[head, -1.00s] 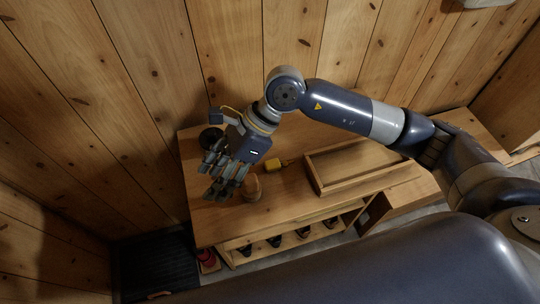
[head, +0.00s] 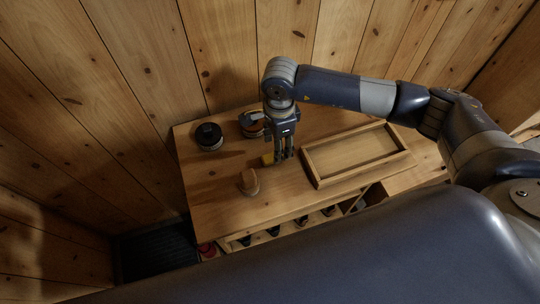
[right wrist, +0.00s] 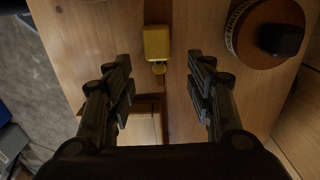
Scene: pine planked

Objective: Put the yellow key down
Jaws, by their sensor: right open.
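The yellow key (head: 267,159) is on the wooden bench top (head: 213,205), left of the tray. In the right wrist view, the key (right wrist: 157,43) shows a blocky yellow head with a smaller yellow part below it. My right gripper (head: 279,158) points down at the bench beside the key and partly covers it in the head view. In the right wrist view, my right gripper (right wrist: 160,63) is open, with the key between and just beyond its fingertips, not clasped. My left gripper is not in view.
An empty shallow wooden tray (head: 313,171) lies to the right. A small wooden piece (head: 249,183) stands near the front edge. A black-topped round object (head: 209,137) and another round object (head: 250,123) stand at the back. Shoes sit on the shelf below.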

